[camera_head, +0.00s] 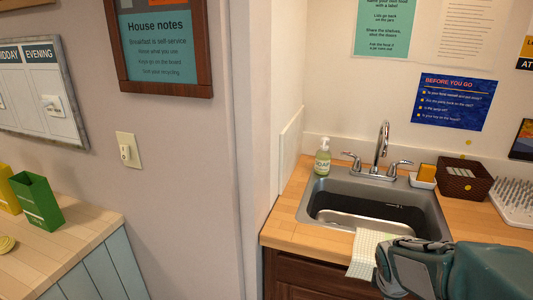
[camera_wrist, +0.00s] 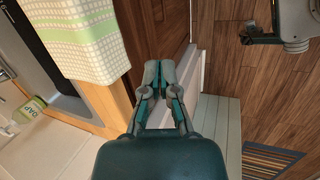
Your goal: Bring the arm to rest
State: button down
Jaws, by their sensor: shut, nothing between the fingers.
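My gripper (camera_wrist: 159,84) is shut and empty in the wrist view, its fingertips together over the floor side of the sink cabinet. In the head view my arm comes in from the lower right, in front of the counter's edge, and my gripper (camera_head: 388,268) is at its left end near the hanging towel. The fingertips are hard to make out there. In the wrist view the gripper is just to the right of the counter's wooden edge and of the towel, apart from the towel.
A checked towel (camera_head: 364,252) hangs over the counter's front edge; it also shows in the wrist view (camera_wrist: 82,38). The sink (camera_head: 375,207), soap bottle (camera_head: 322,160) and basket (camera_head: 465,182) are behind. A green box (camera_head: 38,202) stands on the left counter. A striped mat (camera_wrist: 270,160) lies on the floor.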

jog(key=s+a+r+m+t+y, duration=0.2)
jog(key=s+a+r+m+y, duration=0.1)
jog(key=s+a+r+m, duration=0.9)
jog(key=shift+s+a+m, duration=0.25)
jog(key=shift+s+m, duration=0.15)
jog(key=shift+s, duration=0.25)
